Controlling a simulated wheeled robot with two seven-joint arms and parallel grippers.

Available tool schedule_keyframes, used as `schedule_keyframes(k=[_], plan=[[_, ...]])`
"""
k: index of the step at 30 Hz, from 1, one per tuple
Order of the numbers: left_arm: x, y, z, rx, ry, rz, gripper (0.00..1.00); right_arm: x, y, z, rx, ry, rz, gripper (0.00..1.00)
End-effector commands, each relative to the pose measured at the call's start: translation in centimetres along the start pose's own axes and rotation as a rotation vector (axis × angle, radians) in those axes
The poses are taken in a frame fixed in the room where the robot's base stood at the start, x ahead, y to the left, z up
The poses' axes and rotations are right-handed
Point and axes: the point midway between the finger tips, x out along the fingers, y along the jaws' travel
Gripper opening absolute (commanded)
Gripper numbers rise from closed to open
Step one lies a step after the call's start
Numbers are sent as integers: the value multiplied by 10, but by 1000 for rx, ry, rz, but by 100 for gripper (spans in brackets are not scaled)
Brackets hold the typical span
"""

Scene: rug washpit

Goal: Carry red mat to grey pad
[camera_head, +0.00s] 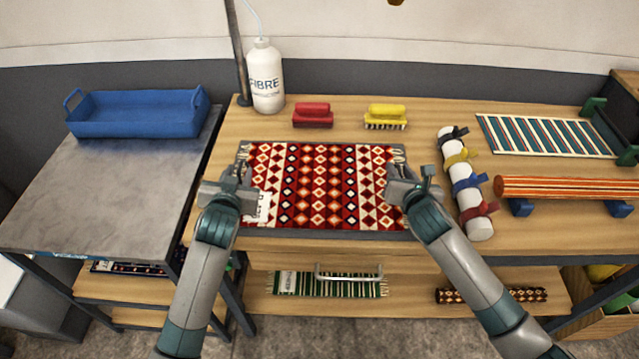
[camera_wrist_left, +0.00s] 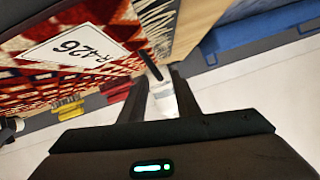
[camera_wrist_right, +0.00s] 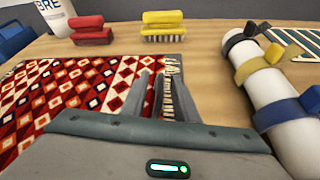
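The red mat (camera_head: 318,185), with diamond rows and pale fringes, lies flat on the wooden bench top, over a dark grey pad (camera_head: 330,235) that shows along its near edge. A white tag sits near its left end; in the left wrist view it shows on the mat (camera_wrist_left: 30,87). My left gripper (camera_head: 238,178) is at the left fringe, with its fingers apart. My right gripper (camera_head: 410,182) is at the right fringe. In the right wrist view its fingers (camera_wrist_right: 160,75) stand apart over the fringe. The corners under both grippers are partly hidden.
A grey-topped table (camera_head: 110,200) with a blue tray (camera_head: 138,113) stands at left. Behind the mat are a white bottle (camera_head: 266,80), red brush (camera_head: 313,114) and yellow brush (camera_head: 386,116). A strapped white roll (camera_head: 470,190) lies close to my right gripper.

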Motion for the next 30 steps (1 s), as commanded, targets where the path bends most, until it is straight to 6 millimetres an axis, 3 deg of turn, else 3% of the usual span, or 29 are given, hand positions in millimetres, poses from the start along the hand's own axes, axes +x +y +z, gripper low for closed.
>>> schedule_keyframes(k=[9, 15, 30], plan=[[-57, 0, 0, -1, 1, 0, 29, 0, 0, 0, 0, 0, 0, 27], [-82, 0, 0, -1, 0, 0, 29, 0, 0, 0, 0, 0, 0, 27], [-90, 0, 0, 0, 0, -1, 29, 0, 0, 0, 0, 0, 0, 27]])
